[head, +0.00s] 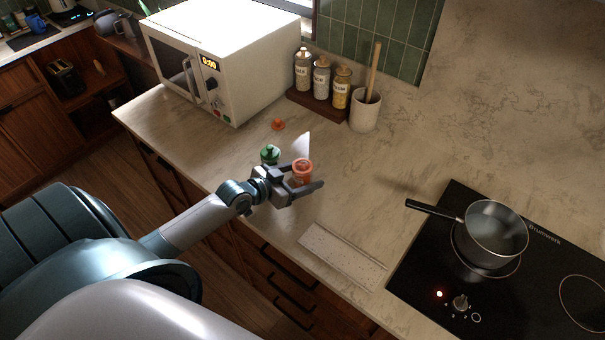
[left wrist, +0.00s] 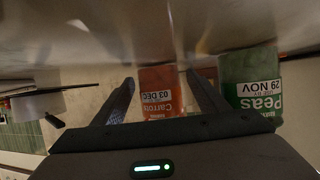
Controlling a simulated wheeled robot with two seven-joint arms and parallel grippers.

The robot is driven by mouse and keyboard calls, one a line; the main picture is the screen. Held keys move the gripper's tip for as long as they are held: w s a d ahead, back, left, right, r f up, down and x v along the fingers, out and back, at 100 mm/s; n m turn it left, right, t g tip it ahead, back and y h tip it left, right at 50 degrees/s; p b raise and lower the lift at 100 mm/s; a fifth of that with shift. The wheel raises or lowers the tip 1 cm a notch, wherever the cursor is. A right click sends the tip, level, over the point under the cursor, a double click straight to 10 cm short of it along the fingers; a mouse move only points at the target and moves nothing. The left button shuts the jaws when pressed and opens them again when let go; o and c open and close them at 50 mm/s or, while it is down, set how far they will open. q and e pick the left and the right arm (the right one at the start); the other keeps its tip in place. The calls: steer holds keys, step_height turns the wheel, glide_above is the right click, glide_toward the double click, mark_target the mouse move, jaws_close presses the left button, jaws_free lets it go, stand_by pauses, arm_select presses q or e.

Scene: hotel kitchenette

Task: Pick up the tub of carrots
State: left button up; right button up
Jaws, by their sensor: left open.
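The orange tub of carrots (head: 302,173) stands on the counter near its front edge. My left gripper (head: 312,175) is open, with its fingers on either side of the tub. In the left wrist view the tub (left wrist: 159,92), labelled "Carrots" and "03 DEC", appears upside down between the two open fingers (left wrist: 163,88). I cannot tell whether either finger touches it. A green tub of peas (head: 270,154) stands close by, just outside one finger; its label also shows in the left wrist view (left wrist: 250,85). My right gripper is not in view.
A small orange object (head: 278,124) and a white pointed item (head: 302,145) lie behind the tubs. Spice jars (head: 322,77), a crock (head: 365,112) and a microwave (head: 220,60) stand at the back. A speckled board (head: 342,256) and a hob with a pot (head: 492,234) are to the right.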

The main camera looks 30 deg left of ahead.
mark_target(300, 168)
arm_select(q)
steer(key=c, duration=1.2)
steer(key=shift+r+b, duration=0.45)
steer(key=shift+r, duration=0.35)
step_height(300, 168, up, 2)
steer(key=shift+r+b, duration=0.2)
steer(key=shift+b, duration=0.4)
steer(key=s+d+r+b, duration=0.2)
steer(key=s+d+r, duration=0.3)
steer(key=d, duration=0.5)
steer(key=shift+s+d+r+b, duration=0.15)
steer(key=shift+s+r+b, duration=0.2)
steer(key=shift+r, duration=0.7)
steer(key=shift+f, duration=0.15)
